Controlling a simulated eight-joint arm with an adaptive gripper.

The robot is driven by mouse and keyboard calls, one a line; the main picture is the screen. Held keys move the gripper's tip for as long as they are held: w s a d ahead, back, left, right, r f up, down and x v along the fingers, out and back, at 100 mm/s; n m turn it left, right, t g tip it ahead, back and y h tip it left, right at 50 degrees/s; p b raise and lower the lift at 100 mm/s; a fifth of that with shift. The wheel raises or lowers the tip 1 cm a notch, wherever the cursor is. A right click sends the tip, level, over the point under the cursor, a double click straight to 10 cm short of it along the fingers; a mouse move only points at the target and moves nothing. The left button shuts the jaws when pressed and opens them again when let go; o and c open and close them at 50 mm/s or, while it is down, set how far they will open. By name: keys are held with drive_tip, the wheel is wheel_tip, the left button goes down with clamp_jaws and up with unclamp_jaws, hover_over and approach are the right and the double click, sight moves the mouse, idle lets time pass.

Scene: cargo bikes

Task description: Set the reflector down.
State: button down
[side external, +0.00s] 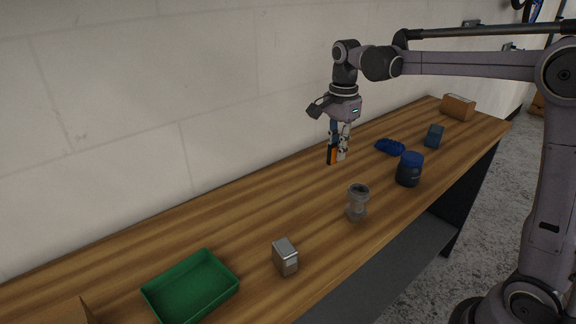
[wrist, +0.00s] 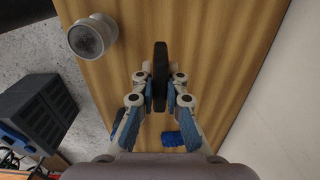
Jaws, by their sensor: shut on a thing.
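In the wrist view the reflector (wrist: 160,66) is a dark, thin shape seen edge-on. My gripper (side external: 338,153) is shut on it, with a fingertip on each side; the gripper also shows in the wrist view (wrist: 160,80). My gripper points down over the wooden bench (side external: 235,215), near the wall side. The reflector's lower end is close to the bench top; I cannot tell whether it touches. The fingers hide part of it.
A blue piece (side external: 390,147), a dark blue jar (side external: 410,170) and a blue box (side external: 434,136) stand to the right. A grey cup (side external: 357,203), metal tin (side external: 286,258) and green tray (side external: 211,307) are nearer the camera. Bench left of my gripper is clear.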

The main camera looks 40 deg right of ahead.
drive_tip(key=s+d, duration=0.4)
drive_tip(key=d, duration=1.3)
hover_over(344, 175)
wheel_tip(344, 175, down, 7)
drive_tip(key=shift+r, duration=0.15)
drive_tip(key=shift+a, duration=0.1)
drive_tip(key=shift+f, duration=2.1)
drive_tip(key=shift+f, duration=0.15)
drive_tip(key=c, duration=1.4)
unclamp_jaws()
